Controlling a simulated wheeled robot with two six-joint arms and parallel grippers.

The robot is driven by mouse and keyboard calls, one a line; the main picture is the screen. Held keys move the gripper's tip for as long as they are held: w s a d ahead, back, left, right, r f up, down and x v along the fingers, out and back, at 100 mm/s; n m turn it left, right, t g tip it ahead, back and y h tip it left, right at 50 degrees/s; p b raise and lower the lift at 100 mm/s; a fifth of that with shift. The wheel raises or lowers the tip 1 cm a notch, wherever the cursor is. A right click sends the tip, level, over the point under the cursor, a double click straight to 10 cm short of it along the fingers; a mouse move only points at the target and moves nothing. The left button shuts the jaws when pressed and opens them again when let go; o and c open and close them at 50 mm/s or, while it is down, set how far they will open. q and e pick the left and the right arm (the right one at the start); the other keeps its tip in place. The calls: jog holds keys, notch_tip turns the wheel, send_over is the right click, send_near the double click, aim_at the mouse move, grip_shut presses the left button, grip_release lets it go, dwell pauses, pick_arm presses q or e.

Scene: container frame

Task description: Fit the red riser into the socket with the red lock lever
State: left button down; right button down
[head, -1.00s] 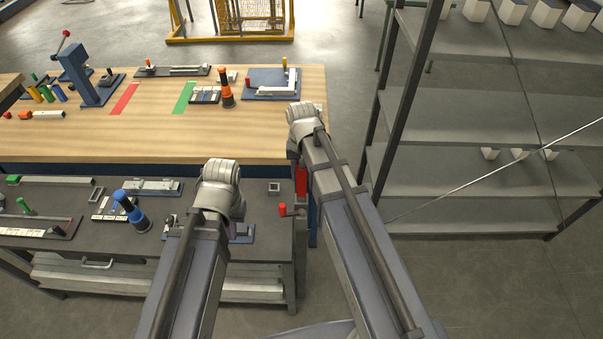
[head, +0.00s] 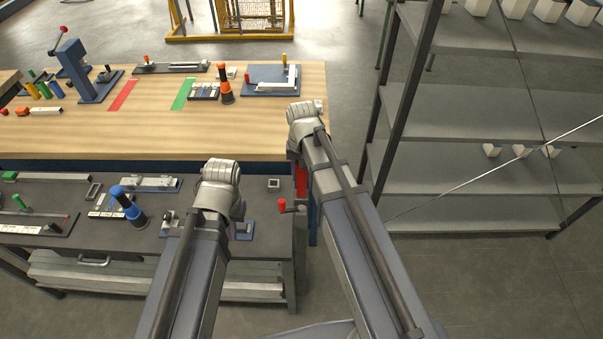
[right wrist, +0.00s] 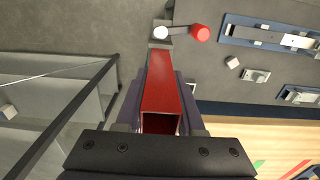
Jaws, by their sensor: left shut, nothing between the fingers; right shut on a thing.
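My right gripper (right wrist: 162,112) is shut on the red riser (right wrist: 171,82), a square hollow tube with its open end facing the wrist camera. In the head view the riser (head: 301,181) shows partly behind my right arm, beside the right edge of the grey bench. A red-knobbed lever (head: 283,205) is at that edge, just left of the riser; in the right wrist view its red knob (right wrist: 200,33) lies beyond the riser's far end. The socket there is not clearly visible. My left gripper (head: 221,205) is over the grey bench, shut and empty, its fingertips hidden by the arm.
The grey bench (head: 95,250) holds a blue-black cylinder (head: 128,206), a small square part (head: 273,184) and several fixtures. A wooden workbench (head: 140,133) with more fixtures stands behind. A metal shelf rack (head: 460,190) stands to the right, with open floor between.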

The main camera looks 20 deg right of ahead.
jog(key=shift+f, duration=0.3)
jog(key=shift+c, duration=2.2)
grip_release()
jog(key=shift+r, duration=0.15)
notch_tip(320, 180, up, 8)
jog(key=p, duration=0.7)
jog(key=shift+f+p, duration=0.2)
jog(key=shift+p, duration=0.1)
jog(key=shift+f, duration=0.1)
